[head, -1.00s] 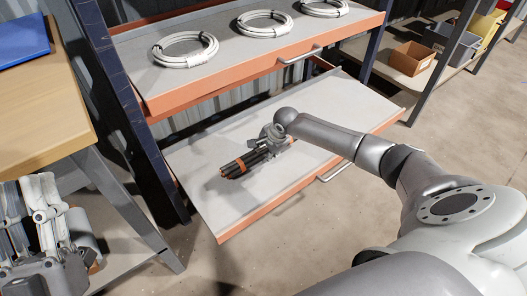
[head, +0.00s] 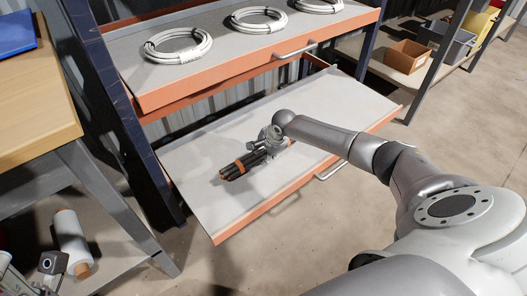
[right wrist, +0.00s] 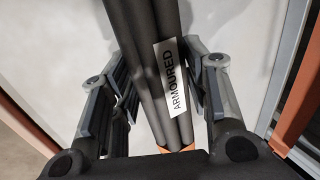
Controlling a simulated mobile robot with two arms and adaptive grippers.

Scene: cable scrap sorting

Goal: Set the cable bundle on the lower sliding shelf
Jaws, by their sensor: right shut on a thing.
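The cable bundle (head: 232,172) is several dark cables with orange bands. It lies flat over the pulled-out lower sliding shelf (head: 325,105), near its middle; I cannot tell whether it touches the surface. My right gripper (head: 262,150) is shut on the bundle from above. In the right wrist view the bundle (right wrist: 146,58) runs between the fingers (right wrist: 155,97), with a white "ARMOURED" label on it. My left gripper (head: 45,268) shows only in part at the lower left edge; its jaws cannot be read.
The upper shelf (head: 215,75) holds three white cable coils (head: 178,46) and overhangs the back of the lower one. A dark rack post (head: 120,105) stands left, beside a wooden bench (head: 35,95). The lower shelf is bare around the bundle. A white roll (head: 70,235) lies under the bench.

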